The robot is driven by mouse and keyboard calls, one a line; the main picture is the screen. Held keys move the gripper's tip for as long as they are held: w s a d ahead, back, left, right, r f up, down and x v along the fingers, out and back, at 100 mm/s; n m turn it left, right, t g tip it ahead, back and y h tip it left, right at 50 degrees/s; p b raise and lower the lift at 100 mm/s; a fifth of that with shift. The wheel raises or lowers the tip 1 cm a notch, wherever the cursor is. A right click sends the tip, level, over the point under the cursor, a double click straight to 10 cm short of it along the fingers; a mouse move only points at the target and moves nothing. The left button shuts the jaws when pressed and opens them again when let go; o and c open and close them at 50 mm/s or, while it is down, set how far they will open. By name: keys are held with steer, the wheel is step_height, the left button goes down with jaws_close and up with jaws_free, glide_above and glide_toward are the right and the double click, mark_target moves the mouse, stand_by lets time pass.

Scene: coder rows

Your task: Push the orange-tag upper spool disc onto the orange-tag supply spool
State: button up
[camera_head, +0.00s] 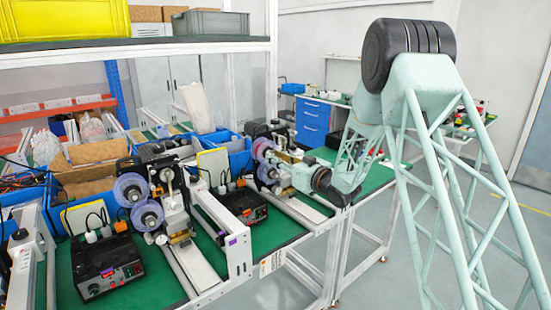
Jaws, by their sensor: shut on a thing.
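Two coder machines stand on the green bench. The right one carries a clear purplish upper spool disc (262,148) and, below it, a second spool disc (267,171). My gripper (277,162) reaches in from the right at this machine and is shut at the edge of the upper disc. The fingertips are small and partly lost against the machine, so the exact contact and the gap behind the disc cannot be told. The supply spool behind the upper disc is hidden. No orange tag can be made out clearly.
The left coder carries an upper disc (130,189) and a lower disc (147,215). Black control boxes (107,268) and (243,204) sit on the bench. Blue bins (88,183) line the back. A white metal frame (238,256) stands between the stations. The aisle floor at right is clear.

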steer(key=shift+w+a, duration=0.4)
steer(key=shift+w, duration=0.05)
stand_by(1.0)
steer(key=o, duration=1)
steer(key=shift+v, duration=6)
steer(key=shift+d, duration=0.1)
